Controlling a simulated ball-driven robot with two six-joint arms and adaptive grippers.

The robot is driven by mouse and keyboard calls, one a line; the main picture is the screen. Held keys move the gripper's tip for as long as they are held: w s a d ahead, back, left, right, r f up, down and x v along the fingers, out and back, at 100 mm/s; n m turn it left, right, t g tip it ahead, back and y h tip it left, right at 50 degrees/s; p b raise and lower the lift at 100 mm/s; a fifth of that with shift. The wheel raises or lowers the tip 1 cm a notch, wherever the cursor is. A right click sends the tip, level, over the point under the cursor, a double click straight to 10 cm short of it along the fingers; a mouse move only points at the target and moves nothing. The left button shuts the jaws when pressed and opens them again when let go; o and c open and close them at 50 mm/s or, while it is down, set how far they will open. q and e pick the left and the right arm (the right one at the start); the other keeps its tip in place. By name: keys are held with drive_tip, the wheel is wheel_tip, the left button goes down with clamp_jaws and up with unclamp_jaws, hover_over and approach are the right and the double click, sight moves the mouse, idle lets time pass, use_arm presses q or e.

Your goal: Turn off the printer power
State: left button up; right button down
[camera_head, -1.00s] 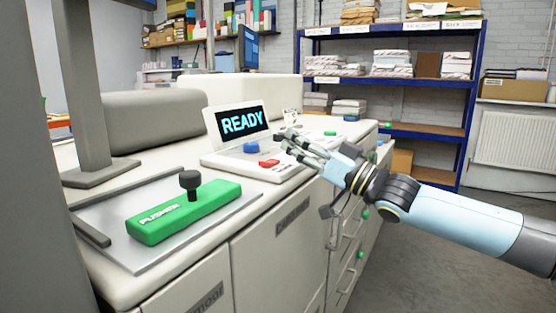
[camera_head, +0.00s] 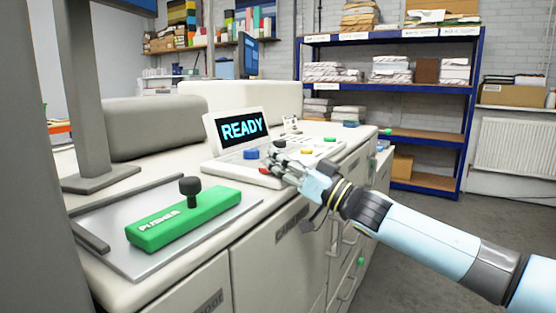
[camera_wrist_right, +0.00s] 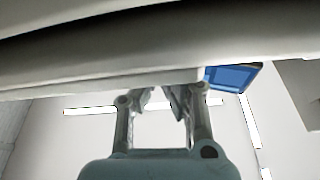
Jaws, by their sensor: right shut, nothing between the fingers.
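The printer's control panel (camera_head: 218,165) stands on the long off-white machine, with a tilted screen (camera_head: 242,127) that reads READY in blue. A blue button (camera_head: 250,154) shows on the panel. The right wrist view shows the fingers (camera_wrist_right: 160,100) below a pale machine edge. My left gripper is not in view.
A green pusher block (camera_head: 185,217) with a black knob lies on a metal plate in front. Yellow (camera_head: 307,152) and green (camera_head: 330,139) buttons sit right of the gripper. Blue shelving (camera_head: 385,86) stands behind. Floor at right is open.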

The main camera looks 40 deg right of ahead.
drive_tip(key=shift+f+n+y+b, duration=0.4)
drive_tip(key=shift+f+n, duration=0.15)
drive_tip(key=shift+n, duration=0.05)
drive_tip(key=shift+s+r+p, duration=0.1)
drive_tip(key=shift+r+p, duration=0.25)
drive_tip(key=shift+p, duration=0.1)
drive_tip(key=r+p, duration=0.2)
drive_tip(key=r, duration=0.1)
drive_tip(key=r+p, duration=0.1)
drive_tip(key=p, duration=0.1)
drive_tip(key=shift+a+r, duration=0.25)
drive_tip(key=shift+r, duration=0.05)
drive_tip(key=v, duration=1)
drive_tip(key=shift+d+b, duration=0.2)
drive_tip(key=shift+b, duration=0.15)
drive_tip(key=shift+f, duration=0.15)
drive_tip(key=shift+f, duration=0.1)
